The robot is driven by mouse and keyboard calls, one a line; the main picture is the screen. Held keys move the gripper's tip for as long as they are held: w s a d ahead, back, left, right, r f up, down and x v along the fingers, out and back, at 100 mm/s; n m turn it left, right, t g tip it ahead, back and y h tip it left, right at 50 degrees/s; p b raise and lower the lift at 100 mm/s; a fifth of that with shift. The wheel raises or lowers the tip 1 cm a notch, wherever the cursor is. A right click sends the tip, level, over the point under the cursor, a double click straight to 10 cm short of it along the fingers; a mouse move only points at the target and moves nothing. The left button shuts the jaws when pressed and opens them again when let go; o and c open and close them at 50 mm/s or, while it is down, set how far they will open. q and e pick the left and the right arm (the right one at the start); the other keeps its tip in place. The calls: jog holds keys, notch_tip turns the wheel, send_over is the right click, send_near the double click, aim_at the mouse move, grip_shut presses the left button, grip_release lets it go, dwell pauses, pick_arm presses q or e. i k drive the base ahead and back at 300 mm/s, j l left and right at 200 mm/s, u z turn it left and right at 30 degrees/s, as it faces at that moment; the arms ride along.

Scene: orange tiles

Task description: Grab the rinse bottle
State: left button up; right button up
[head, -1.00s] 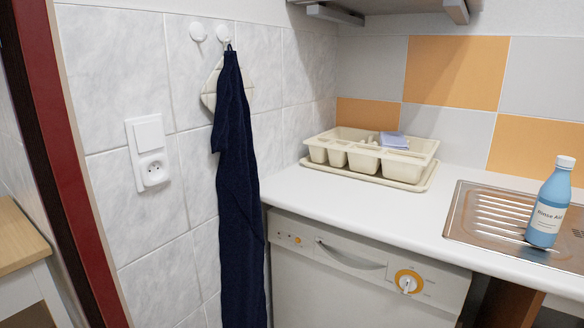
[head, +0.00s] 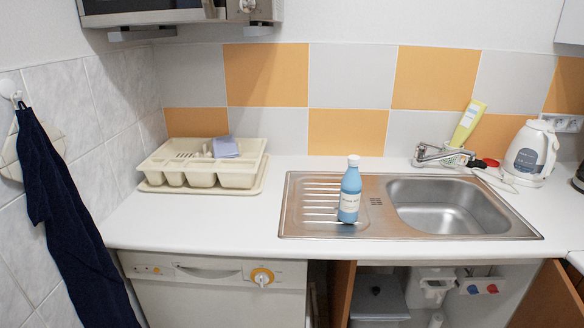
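The rinse bottle (head: 350,192) is light blue with a white cap and a pale label. It stands upright on the ribbed drainer part of the steel sink unit (head: 300,229), left of the basin. Nothing touches it from above or the sides. Neither of my grippers shows in the head view.
A cream dish rack (head: 240,180) stands on the white counter (head: 150,226) to the left. A faucet (head: 432,154), a yellow tube (head: 467,122) and a white kettle (head: 530,150) are behind and right. A cabinet door (head: 548,300) stands open below. A dark towel (head: 70,215) hangs left.

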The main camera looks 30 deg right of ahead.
aim_at(352, 184)
jog(key=z, duration=1.3)
